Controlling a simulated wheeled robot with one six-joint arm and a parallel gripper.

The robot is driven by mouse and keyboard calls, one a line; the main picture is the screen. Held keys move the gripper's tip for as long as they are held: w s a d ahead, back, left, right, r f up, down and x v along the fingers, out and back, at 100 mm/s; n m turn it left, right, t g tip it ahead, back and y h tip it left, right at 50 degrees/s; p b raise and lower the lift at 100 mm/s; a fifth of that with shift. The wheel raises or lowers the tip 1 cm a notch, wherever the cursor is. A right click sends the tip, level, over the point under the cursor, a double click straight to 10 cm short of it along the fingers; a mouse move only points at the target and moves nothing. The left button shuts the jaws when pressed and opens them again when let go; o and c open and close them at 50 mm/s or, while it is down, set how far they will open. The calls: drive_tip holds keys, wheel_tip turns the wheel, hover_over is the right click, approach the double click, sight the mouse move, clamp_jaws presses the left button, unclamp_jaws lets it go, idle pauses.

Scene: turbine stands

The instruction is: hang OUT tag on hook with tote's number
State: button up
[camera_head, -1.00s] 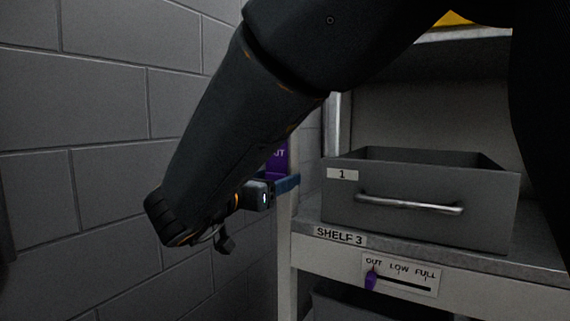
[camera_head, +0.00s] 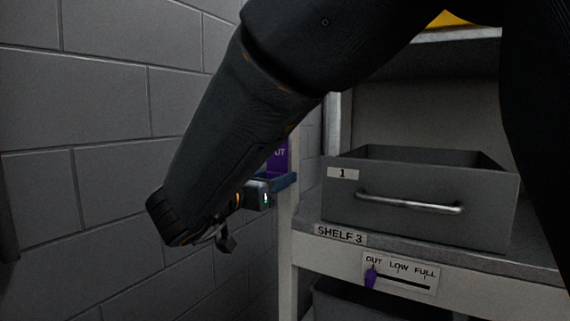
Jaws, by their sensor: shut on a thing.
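A purple OUT tag (camera_head: 278,157) shows beside the left shelf post, partly hidden behind my forearm; only the letters "UT" can be read. My gripper (camera_head: 284,181) is at the post, its blue fingers shut on the tag's lower part. I cannot see a hook, and whether the tag touches one is hidden. A grey tote (camera_head: 421,218) with the number 1 on its label (camera_head: 342,173) sits on the shelf to the right.
The shelf edge carries a SHELF 3 label (camera_head: 340,235) and an OUT/LOW/FULL slider plate (camera_head: 401,273) with its purple pointer (camera_head: 371,276) at OUT. A grey block wall (camera_head: 90,110) stands at left. Another dark bin (camera_head: 375,306) is below.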

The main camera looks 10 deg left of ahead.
drive_tip(key=shift+s+a+p, duration=0.25)
drive_tip(key=shift+s+p, duration=0.1)
drive_tip(key=shift+s, duration=0.3)
drive_tip(key=shift+p+v, duration=0.6)
drive_tip(key=shift+v, duration=0.6)
